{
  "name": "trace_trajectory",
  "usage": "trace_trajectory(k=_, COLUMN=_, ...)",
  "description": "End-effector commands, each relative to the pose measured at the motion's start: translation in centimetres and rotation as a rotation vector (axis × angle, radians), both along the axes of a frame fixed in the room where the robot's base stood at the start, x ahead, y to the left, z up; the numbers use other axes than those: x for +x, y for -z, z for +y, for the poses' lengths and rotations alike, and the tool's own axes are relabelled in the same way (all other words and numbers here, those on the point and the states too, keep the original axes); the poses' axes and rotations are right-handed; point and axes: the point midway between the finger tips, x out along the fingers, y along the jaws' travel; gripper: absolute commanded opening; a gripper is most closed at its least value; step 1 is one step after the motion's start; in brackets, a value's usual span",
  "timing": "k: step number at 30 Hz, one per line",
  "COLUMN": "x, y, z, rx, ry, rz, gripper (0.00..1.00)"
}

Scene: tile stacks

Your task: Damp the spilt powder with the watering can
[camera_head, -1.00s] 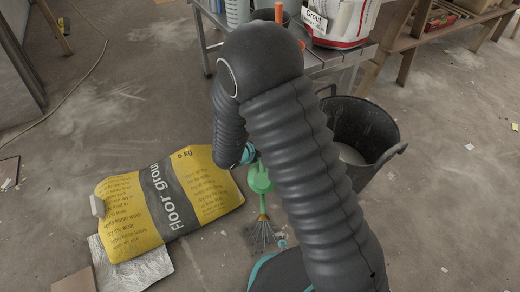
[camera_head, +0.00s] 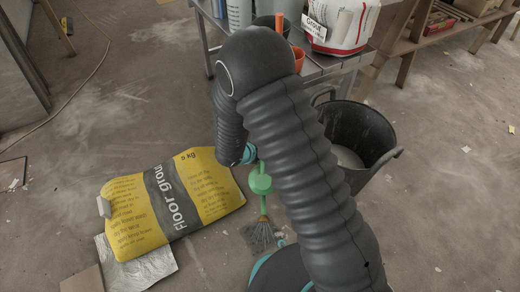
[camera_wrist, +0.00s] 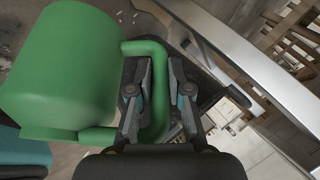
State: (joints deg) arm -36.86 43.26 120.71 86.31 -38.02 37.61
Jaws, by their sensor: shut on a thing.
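The green watering can (camera_head: 260,183) hangs over the floor in the head view, tipped with its orange-tipped spout pointing down. Thin streams spread from the spout onto a greyish patch (camera_head: 252,240) on the floor, beside the bag's lower right corner. I cannot clearly tell powder from wetted floor there. In the wrist view the can (camera_wrist: 65,75) fills the left side, its loop handle passing between my fingers. My gripper (camera_wrist: 160,70) is shut on that handle. In the head view my own arm hides most of the gripper.
A yellow floor grout bag (camera_head: 205,195) lies left of the can, a silvery sheet (camera_head: 150,268) below it. A black bucket (camera_head: 385,140) stands to the right, partly behind my arm. A metal table (camera_head: 345,62) with tubs stands behind. Floor at far left and right is mostly open.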

Motion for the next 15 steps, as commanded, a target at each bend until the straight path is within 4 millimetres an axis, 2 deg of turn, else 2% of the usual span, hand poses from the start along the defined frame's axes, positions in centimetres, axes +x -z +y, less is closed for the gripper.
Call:
trace_trajectory(k=1, x=0.04, y=-0.49, z=-0.01, rx=-0.001, ry=0.000, rz=0.008, gripper=0.00)
trace_trajectory(k=15, x=0.06, y=-0.69, z=-0.03, rx=-0.007, ry=0.002, rz=0.078, gripper=0.00)
